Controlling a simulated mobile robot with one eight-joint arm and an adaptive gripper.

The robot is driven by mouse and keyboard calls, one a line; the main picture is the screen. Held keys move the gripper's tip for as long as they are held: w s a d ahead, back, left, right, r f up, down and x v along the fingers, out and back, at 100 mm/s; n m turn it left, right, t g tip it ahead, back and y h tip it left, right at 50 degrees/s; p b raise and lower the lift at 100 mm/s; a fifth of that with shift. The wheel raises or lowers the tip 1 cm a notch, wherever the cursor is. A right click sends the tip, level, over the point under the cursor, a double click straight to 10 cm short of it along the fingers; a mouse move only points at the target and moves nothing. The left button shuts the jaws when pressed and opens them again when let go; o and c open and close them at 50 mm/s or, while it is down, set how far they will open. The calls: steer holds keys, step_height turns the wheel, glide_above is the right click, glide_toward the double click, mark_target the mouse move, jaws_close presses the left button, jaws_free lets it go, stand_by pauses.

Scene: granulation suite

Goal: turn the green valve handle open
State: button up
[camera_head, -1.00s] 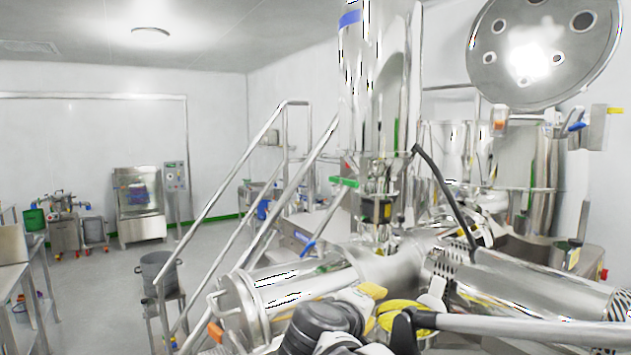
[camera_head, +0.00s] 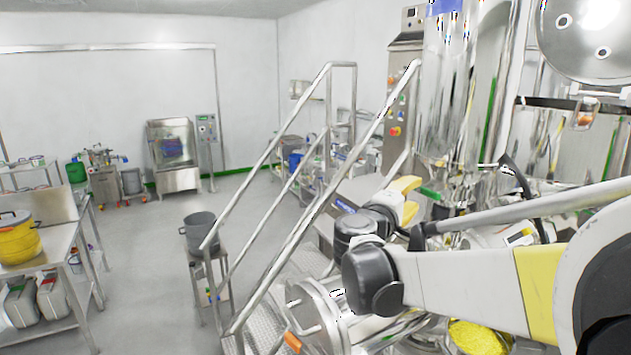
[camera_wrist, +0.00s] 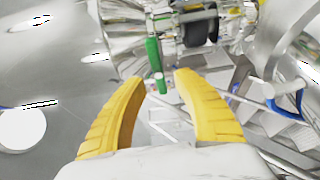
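The green valve handle (camera_wrist: 153,56) hangs from the steel pipework at the top centre of the wrist view. In the head view the handle (camera_head: 431,193) is a short green bar at the foot of the tall steel column. My gripper (camera_wrist: 158,80) has two yellow fingers spread apart, with nothing held. The handle's lower end shows in the gap between the fingertips; I cannot tell whether it is inside the gap or just beyond it. In the head view my gripper (camera_head: 411,198) is just left of the handle, and my arm hides much of the pipework below.
A steel stair rail (camera_head: 290,115) slopes across the middle, left of my arm. A grey bucket (camera_head: 200,232) stands on a small stand. A steel table (camera_head: 60,240) with a yellow pot (camera_head: 18,240) is at the left. The floor between is clear.

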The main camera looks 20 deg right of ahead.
mark_target(421, 191)
steer(key=shift+w+d+r, duration=0.1)
steer(key=shift+d, duration=0.7)
steer(key=shift+w+d+r, duration=0.1)
steer(key=shift+d, duration=0.65)
steer(key=shift+w+a+f, duration=0.15)
steer(key=shift+w+a, duration=0.05)
steer(key=shift+w, duration=0.15)
steer(key=shift+s+d, duration=0.1)
steer(key=shift+s, duration=0.1)
jaws_close()
